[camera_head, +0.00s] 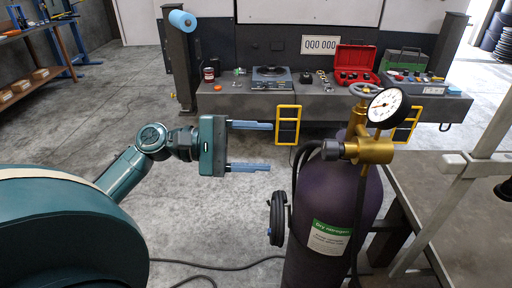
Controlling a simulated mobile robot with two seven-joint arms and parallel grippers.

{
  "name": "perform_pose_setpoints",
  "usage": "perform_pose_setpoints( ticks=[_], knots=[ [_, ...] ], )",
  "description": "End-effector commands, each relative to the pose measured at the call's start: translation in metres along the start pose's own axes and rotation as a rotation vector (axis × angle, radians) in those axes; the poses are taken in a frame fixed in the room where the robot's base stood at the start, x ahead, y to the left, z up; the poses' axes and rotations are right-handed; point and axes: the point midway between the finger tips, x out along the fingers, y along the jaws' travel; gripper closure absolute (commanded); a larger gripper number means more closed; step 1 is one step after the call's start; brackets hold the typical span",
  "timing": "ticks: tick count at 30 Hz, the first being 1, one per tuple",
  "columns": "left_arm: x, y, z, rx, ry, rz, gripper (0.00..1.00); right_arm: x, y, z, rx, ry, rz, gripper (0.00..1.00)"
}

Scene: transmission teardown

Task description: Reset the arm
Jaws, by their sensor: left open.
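My left arm comes in from the left. Its gripper (252,146) is held out over the concrete floor, level and pointing right. Its two blue-grey fingers are wide apart with nothing between them. The fingertips are apart from the purple gas cylinder, to its left in the picture. My right gripper is not in the picture.
A purple nitrogen cylinder (310,205) with a brass regulator and gauge (388,108) stands right of the gripper. A grey bench (230,103) with a red toolbox (355,62) is behind. A metal frame (470,165) is at right. A hose (215,266) lies on the floor.

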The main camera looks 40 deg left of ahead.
Motion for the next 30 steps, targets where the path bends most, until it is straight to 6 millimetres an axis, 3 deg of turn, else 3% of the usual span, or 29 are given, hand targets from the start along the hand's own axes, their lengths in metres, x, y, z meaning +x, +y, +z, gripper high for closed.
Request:
perform_pose_setpoints(
  ticks=[12, 16, 20, 24, 30],
  knots=[
    [0.0, 0.0, 0.0, 0.0, 0.001, 0.0, 0.41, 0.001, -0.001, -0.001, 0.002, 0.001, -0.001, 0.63],
    [0.004, -0.015, -0.011, 0.03, 0.043, -0.015, 0.41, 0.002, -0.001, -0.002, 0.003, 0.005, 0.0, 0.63],
    [0.012, -0.067, -0.04, 0.146, 0.174, -0.083, 0.41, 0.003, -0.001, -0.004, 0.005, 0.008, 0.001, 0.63],
    [0.019, -0.146, -0.07, 0.373, 0.337, -0.231, 0.41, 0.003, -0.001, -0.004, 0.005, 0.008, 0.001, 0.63],
    [0.024, -0.248, -0.08, 0.768, 0.457, -0.497, 0.41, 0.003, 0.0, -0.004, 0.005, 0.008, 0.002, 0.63]
  ],
)
